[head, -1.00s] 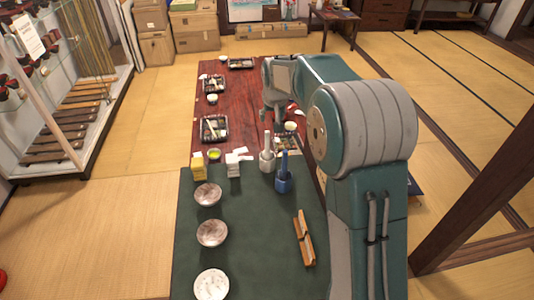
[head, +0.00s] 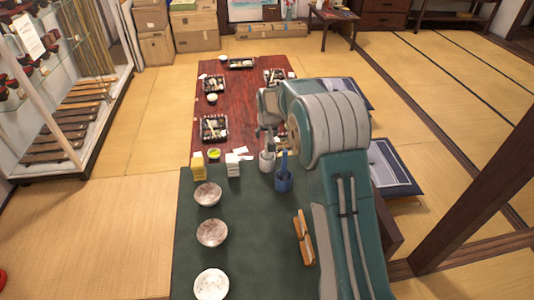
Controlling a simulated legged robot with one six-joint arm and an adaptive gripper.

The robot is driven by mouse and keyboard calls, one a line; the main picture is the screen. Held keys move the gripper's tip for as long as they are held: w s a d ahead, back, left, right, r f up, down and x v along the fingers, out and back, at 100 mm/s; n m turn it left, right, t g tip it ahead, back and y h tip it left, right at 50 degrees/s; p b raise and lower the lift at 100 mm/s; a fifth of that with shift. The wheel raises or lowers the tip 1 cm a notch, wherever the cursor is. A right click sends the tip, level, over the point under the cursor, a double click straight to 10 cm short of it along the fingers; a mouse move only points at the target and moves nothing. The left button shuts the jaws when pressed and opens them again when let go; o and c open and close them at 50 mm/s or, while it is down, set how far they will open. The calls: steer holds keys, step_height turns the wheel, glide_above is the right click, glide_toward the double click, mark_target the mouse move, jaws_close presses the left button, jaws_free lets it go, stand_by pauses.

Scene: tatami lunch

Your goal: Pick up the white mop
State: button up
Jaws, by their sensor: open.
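The white mop stands in a white cup-like holder (head: 267,163) near the far edge of the dark green table top (head: 255,235). Its handle is mostly hidden behind my gripper in the head view. A similar blue one (head: 284,178) stands upright just right of it and nearer. My gripper (head: 268,140) is open, pointing down, and appears right above or around the white mop's handle. I cannot tell whether the fingers touch it.
Three pale bowls (head: 212,233) line the green top's left side. Yellow (head: 199,162) and white (head: 232,164) blocks stand near its far edge. A wooden piece (head: 304,237) lies at right. The red-brown table (head: 240,110) beyond holds trays and cups.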

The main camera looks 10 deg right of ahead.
jaws_close()
